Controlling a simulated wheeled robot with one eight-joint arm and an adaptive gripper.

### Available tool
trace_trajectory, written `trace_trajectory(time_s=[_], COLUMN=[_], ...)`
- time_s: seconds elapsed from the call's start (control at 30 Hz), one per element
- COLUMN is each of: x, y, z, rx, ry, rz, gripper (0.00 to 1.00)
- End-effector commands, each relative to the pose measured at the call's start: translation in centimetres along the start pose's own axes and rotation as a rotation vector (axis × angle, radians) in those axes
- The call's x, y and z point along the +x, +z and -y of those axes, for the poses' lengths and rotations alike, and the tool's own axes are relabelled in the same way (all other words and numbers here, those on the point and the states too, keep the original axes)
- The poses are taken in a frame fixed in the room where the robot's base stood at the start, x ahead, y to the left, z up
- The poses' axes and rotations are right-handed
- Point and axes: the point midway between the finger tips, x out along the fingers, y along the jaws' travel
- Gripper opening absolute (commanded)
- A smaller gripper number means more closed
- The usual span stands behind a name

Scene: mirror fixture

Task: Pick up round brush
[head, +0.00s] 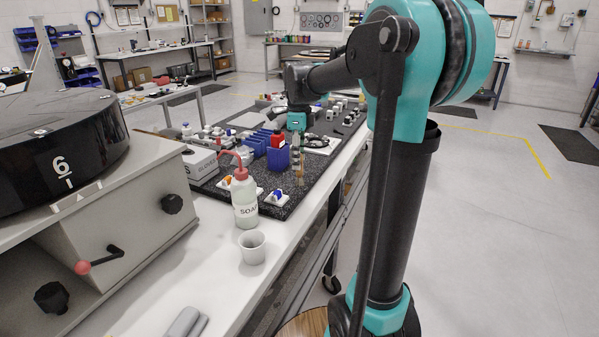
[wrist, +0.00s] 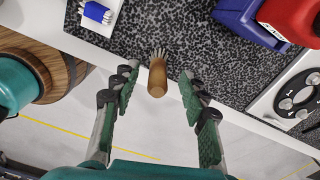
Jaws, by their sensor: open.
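The round brush (wrist: 157,78) has a tan wooden handle and pale bristles. In the wrist view it is at the centre, at the edge of the dark speckled mat, with its bristles toward the top of the picture. In the head view the brush (head: 300,176) is a small tan shape near the mat's right edge. My gripper (wrist: 159,84) is open, with one finger on each side of the handle and visible gaps to both. In the head view my gripper (head: 297,143) points down above the brush, its fingers partly hard to make out.
A blue bin (head: 278,158) with a red item stands left of the brush. A blue-topped piece on a white plate (head: 277,198) lies nearer. A round dial plate (wrist: 292,98) is at right in the wrist view.

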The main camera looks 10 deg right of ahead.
Motion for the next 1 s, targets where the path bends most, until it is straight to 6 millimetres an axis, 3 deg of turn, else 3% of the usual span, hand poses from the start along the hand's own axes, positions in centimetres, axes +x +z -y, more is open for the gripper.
trace_trajectory(time_s=[0.33, 0.67, 1.0], x=[4.4, 5.0, 5.0], y=[-0.3, -0.3, -0.3], z=[-0.2, -0.2, -0.2], rx=[0.0, 0.0, 0.0], ry=[0.0, 0.0, 0.0], rz=[0.0, 0.0, 0.0], gripper=[0.44, 0.44, 0.02])
